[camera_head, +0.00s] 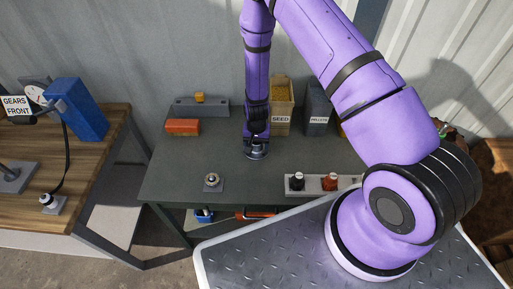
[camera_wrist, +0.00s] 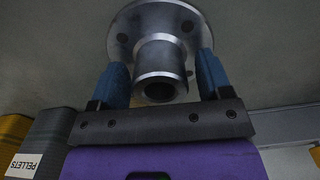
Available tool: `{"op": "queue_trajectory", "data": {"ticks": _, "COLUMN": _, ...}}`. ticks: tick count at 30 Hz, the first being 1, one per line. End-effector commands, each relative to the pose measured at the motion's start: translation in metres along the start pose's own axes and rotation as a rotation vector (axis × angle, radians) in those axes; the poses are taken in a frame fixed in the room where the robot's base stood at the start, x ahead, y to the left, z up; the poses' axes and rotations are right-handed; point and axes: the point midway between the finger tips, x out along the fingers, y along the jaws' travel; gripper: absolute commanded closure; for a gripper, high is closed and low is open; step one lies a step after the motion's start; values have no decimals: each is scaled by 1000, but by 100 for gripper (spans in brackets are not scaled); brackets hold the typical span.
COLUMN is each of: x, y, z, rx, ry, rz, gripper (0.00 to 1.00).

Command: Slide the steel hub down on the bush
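The steel hub (camera_wrist: 155,25) is a grey round flange with bolt holes and a short hollow neck, seen close up in the wrist view. The neck's open end faces my camera. My gripper (camera_wrist: 165,72) has its two blue fingers on either side of the neck, with a narrow gap showing at the right. In the head view my gripper (camera_head: 256,150) points down over the grey-green table, with the hub (camera_head: 256,155) just under it. A small round post on a square plate (camera_head: 212,182), which looks like the bush, stands on the table to the left and nearer.
A SEED box (camera_head: 281,108) and a PELLETS box (camera_head: 317,112) stand behind my gripper. An orange block (camera_head: 182,127) and grey bracket lie at the back left. A pale strip with knobs (camera_head: 320,184) lies at the front right. The middle of the table is clear.

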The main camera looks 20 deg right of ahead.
Motion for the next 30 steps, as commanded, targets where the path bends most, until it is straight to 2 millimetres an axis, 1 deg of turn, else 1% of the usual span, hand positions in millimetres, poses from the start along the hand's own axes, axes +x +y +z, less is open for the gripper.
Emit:
{"op": "queue_trajectory", "data": {"ticks": 1, "x": 0, "y": 0, "z": 0, "rx": 0, "ry": 0, "rz": 0, "gripper": 40}}
{"op": "queue_trajectory", "data": {"ticks": 2, "x": 0, "y": 0, "z": 0, "rx": 0, "ry": 0, "rz": 0, "gripper": 47}}
{"op": "queue_trajectory", "data": {"ticks": 3, "x": 0, "y": 0, "z": 0, "rx": 0, "ry": 0, "rz": 0, "gripper": 57}}
{"op": "queue_trajectory", "data": {"ticks": 5, "x": 0, "y": 0, "z": 0, "rx": 0, "ry": 0, "rz": 0, "gripper": 70}}
{"op": "queue_trajectory", "data": {"ticks": 6, "x": 0, "y": 0, "z": 0, "rx": 0, "ry": 0, "rz": 0, "gripper": 80}}
{"op": "queue_trajectory", "data": {"ticks": 9, "x": 0, "y": 0, "z": 0, "rx": 0, "ry": 0, "rz": 0, "gripper": 100}}
{"op": "queue_trajectory", "data": {"ticks": 20, "x": -4, "y": 0, "z": -1, "rx": 0, "ry": 1, "rz": -1, "gripper": 100}}
{"op": "queue_trajectory", "data": {"ticks": 23, "x": -11, "y": -1, "z": -1, "rx": 0, "ry": 1, "rz": -1, "gripper": 100}}
{"op": "queue_trajectory", "data": {"ticks": 26, "x": -23, "y": -1, "z": -1, "rx": 0, "ry": 3, "rz": -2, "gripper": 100}}
{"op": "queue_trajectory", "data": {"ticks": 30, "x": -44, "y": -1, "z": -1, "rx": -1, "ry": 3, "rz": -2, "gripper": 100}}
